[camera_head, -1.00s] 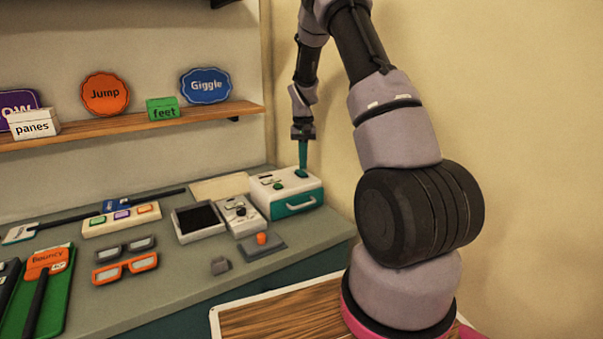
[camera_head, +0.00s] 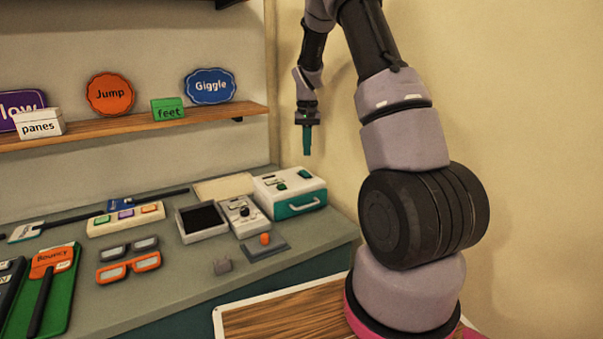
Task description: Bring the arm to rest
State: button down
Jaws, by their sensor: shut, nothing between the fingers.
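My gripper (camera_head: 307,152) has teal fingers that point down, and they are shut with nothing visible between them. It hangs in the air in front of the yellow wall, at the upper middle of the view. It appears above and slightly right of the white and teal box (camera_head: 290,193) at the counter's right end, with a gap between them. My arm rises from its base at the lower right and bends over to the gripper.
A shelf (camera_head: 150,123) behind holds word signs. The air around the gripper is clear.

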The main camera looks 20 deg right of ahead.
jog(key=s+a+r+t+y, duration=0.1)
jog(key=s+a+r+t, duration=0.15)
jog(key=s+r, duration=0.6)
jog(key=s+a+r+t, duration=0.1)
jog(key=s+a+r, duration=0.3)
jog(key=r, duration=0.7)
jog(key=s+a+r+t, duration=0.2)
jog(key=s, duration=0.8)
jog(key=s+a+r+t+y, duration=0.1)
jog(key=s+a+r, duration=0.1)
jog(key=s, duration=0.9)
jog(key=shift+r+t, duration=0.35)
jog(key=shift+r, duration=0.15)
